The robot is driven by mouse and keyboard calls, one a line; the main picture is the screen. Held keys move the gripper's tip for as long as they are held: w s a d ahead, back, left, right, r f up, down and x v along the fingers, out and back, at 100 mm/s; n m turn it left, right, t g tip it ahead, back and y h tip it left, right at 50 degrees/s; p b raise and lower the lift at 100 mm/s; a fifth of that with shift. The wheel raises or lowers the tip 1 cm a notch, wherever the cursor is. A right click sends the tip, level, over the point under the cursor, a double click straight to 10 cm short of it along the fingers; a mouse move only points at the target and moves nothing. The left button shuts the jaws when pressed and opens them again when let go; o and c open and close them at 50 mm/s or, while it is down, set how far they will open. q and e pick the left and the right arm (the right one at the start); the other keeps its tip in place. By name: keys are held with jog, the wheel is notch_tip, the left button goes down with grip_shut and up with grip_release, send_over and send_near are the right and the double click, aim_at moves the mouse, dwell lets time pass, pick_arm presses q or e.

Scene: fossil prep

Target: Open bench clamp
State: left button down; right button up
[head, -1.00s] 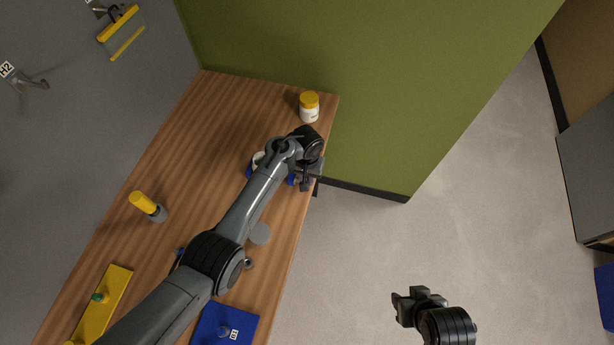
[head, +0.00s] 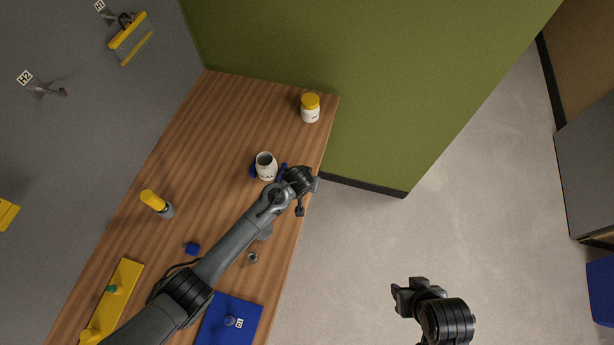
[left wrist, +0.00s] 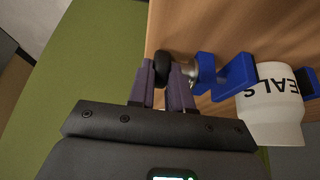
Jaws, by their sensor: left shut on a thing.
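The bench clamp (head: 283,170) is blue and sits near the right edge of the wooden bench. In the left wrist view its blue jaw (left wrist: 236,76) stands beside a white jar lettered "EALS" (left wrist: 270,112); the jar also shows in the head view (head: 266,168). I cannot tell whether the clamp presses on the jar. My left gripper (left wrist: 168,78) is shut on the clamp's dark round knob (left wrist: 162,62), with a metal part behind it. In the head view my left wrist hides the knob. My right gripper (head: 402,298) hangs over the floor, away from the bench; its opening is unclear.
A yellow-lidded jar (head: 310,108) stands at the bench's far corner. A yellow-topped bottle (head: 156,203), a small blue block (head: 192,249), a yellow tray (head: 117,290) and a blue mat (head: 246,316) are also on the bench. The far left bench top is clear.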

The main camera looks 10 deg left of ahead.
pick_arm(q)
jog(key=shift+s+t, duration=0.1)
jog(key=shift+t, duration=0.5)
jog(key=c, duration=1)
grip_release()
jog(key=shift+f, duration=0.1)
jog(key=shift+c, duration=0.2)
jog(key=shift+s, duration=0.1)
jog(key=v, duration=1)
jog(key=shift+s+r+b, duration=0.25)
jog(key=shift+b, duration=0.15)
jog(key=shift+a, duration=0.1)
